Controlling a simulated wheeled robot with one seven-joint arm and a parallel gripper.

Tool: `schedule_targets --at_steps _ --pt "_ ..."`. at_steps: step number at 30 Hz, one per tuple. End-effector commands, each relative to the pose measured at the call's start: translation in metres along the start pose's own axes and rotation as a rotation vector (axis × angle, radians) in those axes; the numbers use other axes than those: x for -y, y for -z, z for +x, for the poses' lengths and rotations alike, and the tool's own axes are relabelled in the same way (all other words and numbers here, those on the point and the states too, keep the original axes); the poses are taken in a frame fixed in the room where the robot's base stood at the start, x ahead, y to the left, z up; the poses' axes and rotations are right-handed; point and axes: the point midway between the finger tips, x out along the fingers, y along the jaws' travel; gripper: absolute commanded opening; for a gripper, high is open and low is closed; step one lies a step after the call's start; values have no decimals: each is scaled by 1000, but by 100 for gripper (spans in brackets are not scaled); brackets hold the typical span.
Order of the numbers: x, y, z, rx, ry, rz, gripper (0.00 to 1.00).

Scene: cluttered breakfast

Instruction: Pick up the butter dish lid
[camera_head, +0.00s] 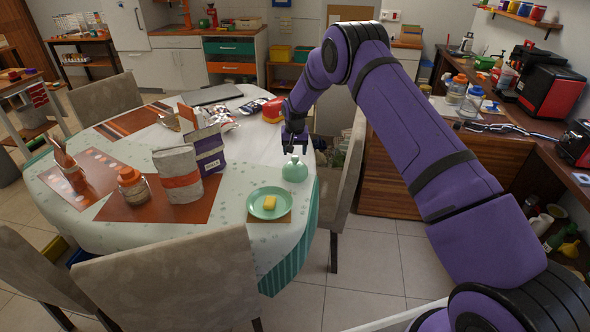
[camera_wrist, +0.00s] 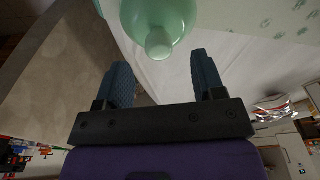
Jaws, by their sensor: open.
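The butter dish lid (camera_head: 294,171) is a pale green dome with a small round knob. It sits on the table near the right edge, just behind the green plate (camera_head: 254,208) that holds a yellow block of butter (camera_head: 269,202). My gripper (camera_head: 293,148) is open and above the lid in the head view. In the wrist view my gripper's two dark fingers (camera_wrist: 155,80) are apart and empty. The lid (camera_wrist: 165,12) shows there at the top edge, partly cut off, with its knob (camera_wrist: 159,43) pointing toward the space between the fingertips.
The table (camera_head: 225,225) has a white patterned cloth. A purple box (camera_head: 209,152), a white and orange bag (camera_head: 178,176) and a jar (camera_head: 133,187) stand left of the lid. A red and yellow item (camera_head: 273,109) lies behind. A chair (camera_head: 346,178) is close on the right.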

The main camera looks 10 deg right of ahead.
Motion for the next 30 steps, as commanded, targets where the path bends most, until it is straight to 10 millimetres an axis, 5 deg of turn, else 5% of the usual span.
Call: schedule_targets --at_steps 9,17,25,30 --pt "-1 1 42 2 -1 0 63" --pt "-1 2 45 1 -1 0 63" --pt "-1 2 45 1 -1 0 1" --pt "-1 2 44 1 -1 0 0"
